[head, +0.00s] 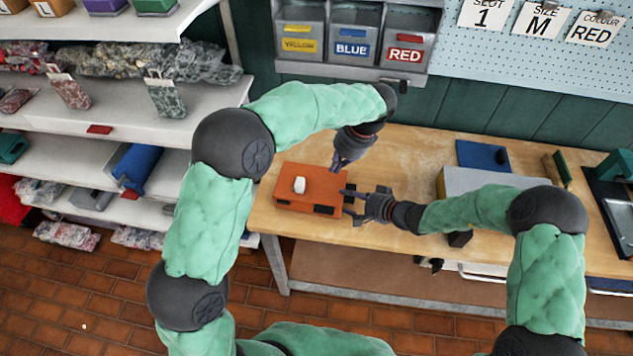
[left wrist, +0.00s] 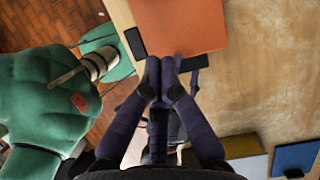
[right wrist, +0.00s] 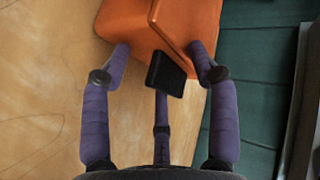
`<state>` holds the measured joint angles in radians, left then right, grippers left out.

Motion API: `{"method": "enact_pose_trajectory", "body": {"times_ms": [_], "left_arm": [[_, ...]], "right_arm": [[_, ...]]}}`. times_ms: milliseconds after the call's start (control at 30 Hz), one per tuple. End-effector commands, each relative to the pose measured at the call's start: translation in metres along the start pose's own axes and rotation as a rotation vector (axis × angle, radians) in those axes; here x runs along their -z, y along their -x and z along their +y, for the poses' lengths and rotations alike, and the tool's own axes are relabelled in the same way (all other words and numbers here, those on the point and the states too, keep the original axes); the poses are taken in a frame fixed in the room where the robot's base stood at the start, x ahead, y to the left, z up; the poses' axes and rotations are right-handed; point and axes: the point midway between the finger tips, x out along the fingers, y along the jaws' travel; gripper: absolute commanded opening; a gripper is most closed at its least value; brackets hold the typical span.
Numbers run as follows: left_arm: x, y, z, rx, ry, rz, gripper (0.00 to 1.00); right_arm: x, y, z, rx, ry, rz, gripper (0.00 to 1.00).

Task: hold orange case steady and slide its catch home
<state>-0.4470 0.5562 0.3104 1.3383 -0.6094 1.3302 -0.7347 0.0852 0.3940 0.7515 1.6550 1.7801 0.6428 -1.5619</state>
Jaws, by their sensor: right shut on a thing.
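The orange case (head: 312,198) lies flat near the left end of the wooden bench, with a small white piece on its top. Its orange top also shows in the left wrist view (left wrist: 185,22), and its end in the right wrist view (right wrist: 180,18). A dark block, perhaps the catch, stands out from the case in the right wrist view (right wrist: 165,72). My right gripper (head: 347,200) is shut on the right end of the case, one finger on each side. My left gripper (head: 338,166) has its fingertips together at the case's edge, with nothing visible between them (left wrist: 164,66).
A grey box (head: 480,178), a blue mat (head: 483,155) and a brush (head: 556,170) lie on the bench to the right. Labelled bins (head: 351,45) hang behind. Stocked shelves (head: 100,120) stand to the left. Bare bench lies behind the case.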

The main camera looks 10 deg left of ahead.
Motion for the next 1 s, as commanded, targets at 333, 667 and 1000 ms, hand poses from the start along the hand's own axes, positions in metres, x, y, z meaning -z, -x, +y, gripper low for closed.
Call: {"method": "enact_pose_trajectory", "body": {"times_ms": [333,667,1000], "left_arm": [[0.016,0.006,0.003,0.022,-0.136,-0.060,0.00],[0.016,-0.004,0.002,0.021,-0.133,-0.059,0.00],[0.012,-0.061,0.002,0.018,-0.132,-0.060,0.00]], "right_arm": [[-0.006,-0.001,0.005,-0.010,-0.002,-0.011,0.13],[-0.007,-0.002,0.006,-0.011,-0.003,-0.012,0.13],[-0.008,-0.002,0.006,-0.011,-0.004,-0.014,0.12]]}}
